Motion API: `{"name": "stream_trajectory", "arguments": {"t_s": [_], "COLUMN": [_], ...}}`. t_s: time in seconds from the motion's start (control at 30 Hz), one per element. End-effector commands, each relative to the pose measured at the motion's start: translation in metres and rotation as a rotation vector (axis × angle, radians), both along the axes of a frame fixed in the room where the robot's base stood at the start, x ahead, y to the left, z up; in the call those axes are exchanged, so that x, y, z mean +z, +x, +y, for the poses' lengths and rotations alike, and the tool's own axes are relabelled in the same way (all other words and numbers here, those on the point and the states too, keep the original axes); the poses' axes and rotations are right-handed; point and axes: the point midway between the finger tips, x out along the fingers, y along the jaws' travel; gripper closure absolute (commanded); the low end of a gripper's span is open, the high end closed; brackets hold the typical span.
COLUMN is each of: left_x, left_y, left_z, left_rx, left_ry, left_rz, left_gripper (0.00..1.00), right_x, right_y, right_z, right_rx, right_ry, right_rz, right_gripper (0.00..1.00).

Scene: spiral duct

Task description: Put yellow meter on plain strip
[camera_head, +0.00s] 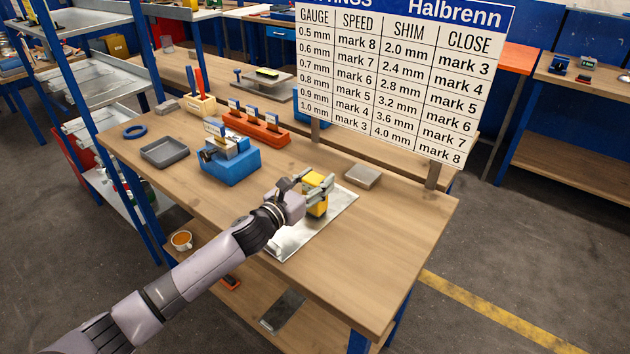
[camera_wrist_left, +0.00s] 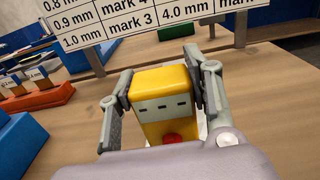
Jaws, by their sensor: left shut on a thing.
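The yellow meter (camera_head: 315,198) is a small yellow block with a grey face, over the metal strip on the table. In the left wrist view the meter (camera_wrist_left: 163,103) stands upright between the fingers, with dark marks and a red spot on its face. My left gripper (camera_head: 310,187) is shut on it; the left wrist view shows the fingers (camera_wrist_left: 164,90) on both its sides. The plain, shiny strip (camera_head: 285,240) lies flat under the gripper. I cannot tell whether the meter touches the strip. My right gripper is not in view.
A blue machine block (camera_head: 230,165), a grey tray (camera_head: 164,152) and an orange rack (camera_head: 256,130) stand left and behind. A settings board (camera_head: 400,75) stands behind. The table's right front is clear.

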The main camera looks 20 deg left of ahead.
Motion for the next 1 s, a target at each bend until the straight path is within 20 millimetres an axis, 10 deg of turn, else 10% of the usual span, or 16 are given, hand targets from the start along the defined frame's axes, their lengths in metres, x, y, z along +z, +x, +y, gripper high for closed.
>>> {"name": "stream_trajectory", "arguments": {"t_s": [0.27, 0.3, 0.57, 1.0], "left_x": [-0.0032, -0.0033, -0.0028, -0.0005], "left_y": [0.0002, 0.0000, 0.0001, -0.0043], "left_z": [0.0000, 0.0001, 0.0002, 0.0020], "left_rx": [0.000, 0.000, 0.000, 0.000], "left_ry": [-0.001, -0.001, -0.001, 0.002], "left_rz": [-0.002, 0.000, 0.000, 0.002], "left_gripper": [0.90, 0.53, 0.36, 0.34], "right_x": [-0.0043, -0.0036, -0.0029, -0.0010], "right_y": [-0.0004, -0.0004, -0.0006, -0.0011], "right_z": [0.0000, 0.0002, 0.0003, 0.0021], "right_rx": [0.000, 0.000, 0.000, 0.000], "right_ry": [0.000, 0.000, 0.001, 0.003], "right_rz": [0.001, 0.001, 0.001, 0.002], "right_gripper": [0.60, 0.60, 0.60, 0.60]}}
